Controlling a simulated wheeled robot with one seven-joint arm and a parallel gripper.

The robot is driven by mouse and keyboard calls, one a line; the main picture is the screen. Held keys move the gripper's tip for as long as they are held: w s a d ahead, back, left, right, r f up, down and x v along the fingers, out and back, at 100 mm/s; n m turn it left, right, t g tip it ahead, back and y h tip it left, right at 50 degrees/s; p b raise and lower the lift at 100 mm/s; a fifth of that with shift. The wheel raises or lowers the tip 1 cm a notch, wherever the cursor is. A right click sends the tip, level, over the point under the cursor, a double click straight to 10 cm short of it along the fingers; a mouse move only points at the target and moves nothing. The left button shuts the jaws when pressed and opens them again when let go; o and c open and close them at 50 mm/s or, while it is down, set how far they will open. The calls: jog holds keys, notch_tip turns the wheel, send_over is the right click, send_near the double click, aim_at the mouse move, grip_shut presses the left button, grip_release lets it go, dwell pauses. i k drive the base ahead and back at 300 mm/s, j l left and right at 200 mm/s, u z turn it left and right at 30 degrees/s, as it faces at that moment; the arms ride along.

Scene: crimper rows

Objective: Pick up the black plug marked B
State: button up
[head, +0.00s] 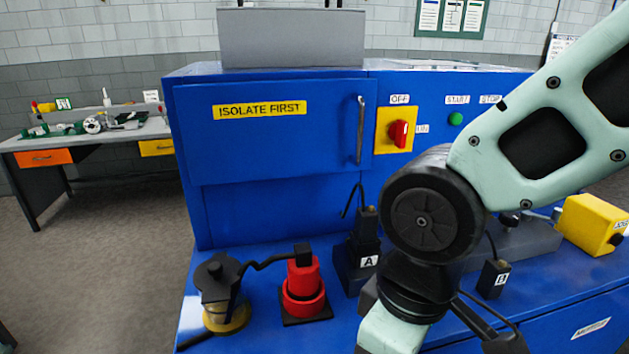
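A small black plug (494,274) with a white label that appears to read B sits on the blue bench top, right of my arm. A thin black cable rises from its top. Another black plug (367,224) with a cable stands in a black block (352,268) labelled A, just left of my arm. My arm comes down from the upper right, between the two labels, and leaves the picture at the bottom.
A red socket-like part (304,290) and a black device with a yellow base (224,292) stand on the bench at left. A yellow box (592,225) is at right. A blue cabinet (270,150) with a red switch (399,133) rises behind. A dark part at bottom right is unclear.

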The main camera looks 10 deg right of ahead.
aim_at(494, 275)
jog(key=l, duration=0.25)
jog(key=k+l, duration=0.15)
jog(key=l+u, duration=0.45)
jog(key=u, duration=0.2)
jog(key=k+l+u, duration=0.15)
jog(key=u, duration=0.2)
jog(key=k+l+u, duration=0.25)
jog(key=k+l, duration=0.3)
jog(key=l, duration=0.25)
jog(key=k+l+u, duration=0.25)
jog(key=k+l, duration=0.3)
jog(key=l, duration=0.15)
jog(key=k+l, duration=0.45)
